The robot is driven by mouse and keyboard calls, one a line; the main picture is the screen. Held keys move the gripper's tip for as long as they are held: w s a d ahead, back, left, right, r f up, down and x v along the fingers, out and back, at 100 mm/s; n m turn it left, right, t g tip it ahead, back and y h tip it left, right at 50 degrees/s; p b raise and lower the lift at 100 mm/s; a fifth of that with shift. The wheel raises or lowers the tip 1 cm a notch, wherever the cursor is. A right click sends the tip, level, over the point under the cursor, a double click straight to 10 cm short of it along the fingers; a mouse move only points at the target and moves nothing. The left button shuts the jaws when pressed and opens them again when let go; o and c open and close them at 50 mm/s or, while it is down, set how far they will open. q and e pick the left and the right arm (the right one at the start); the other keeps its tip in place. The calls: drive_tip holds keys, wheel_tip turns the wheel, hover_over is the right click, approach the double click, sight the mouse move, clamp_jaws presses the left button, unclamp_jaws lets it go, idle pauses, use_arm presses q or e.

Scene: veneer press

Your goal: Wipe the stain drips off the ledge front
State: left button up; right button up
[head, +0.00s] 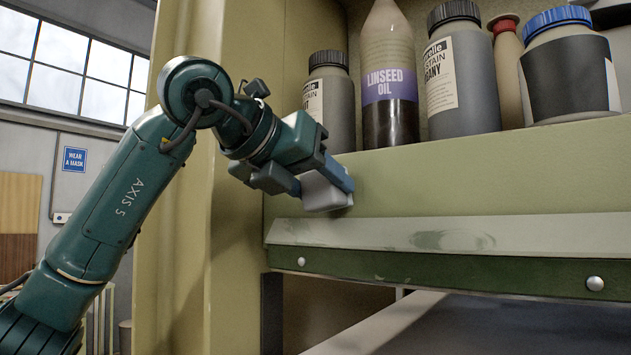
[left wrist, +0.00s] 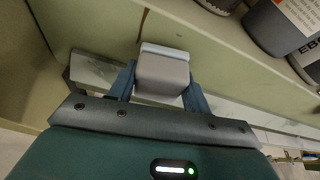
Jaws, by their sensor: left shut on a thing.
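My left gripper (head: 322,178) is shut on a grey block-shaped wiper (head: 325,194), held at the left part of the pale green ledge front (head: 480,178). In the left wrist view the wiper (left wrist: 162,75) sits between two blue fingers, its pale blue-white pad facing the ledge front (left wrist: 205,50). It is at or very close to the surface; I cannot tell if it touches. A thin brown stain drip (left wrist: 143,20) shows just beyond the pad in the left wrist view. In the head view I cannot make out that drip. My right gripper is not in view.
Several bottles stand on the shelf above the ledge, including a linseed oil bottle (head: 390,95) and a blue-capped jar (head: 570,75). A sloped pale strip (head: 350,236) with a dull smudge juts out below the ledge front. A cream post (head: 235,240) stands at left.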

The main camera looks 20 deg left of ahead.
sight(365, 196)
use_arm(q)
drive_tip(key=shift+w+d, duration=0.15)
drive_tip(key=shift+w, duration=0.3)
drive_tip(key=shift+d, duration=0.1)
drive_tip(key=shift+s+d, duration=0.35)
drive_tip(key=shift+d, duration=0.45)
drive_tip(key=shift+s+d, duration=0.2)
drive_tip(key=shift+d, duration=0.3)
drive_tip(key=shift+s+d, duration=0.2)
drive_tip(key=shift+d, duration=0.3)
drive_tip(key=shift+w, duration=0.1)
drive_tip(key=shift+a, duration=0.1)
drive_tip(key=shift+w+a, duration=0.35)
drive_tip(key=shift+a, duration=0.45)
drive_tip(key=shift+w+a, duration=0.2)
drive_tip(key=shift+a, duration=0.3)
drive_tip(key=shift+w+a, duration=0.2)
drive_tip(key=shift+a, duration=0.3)
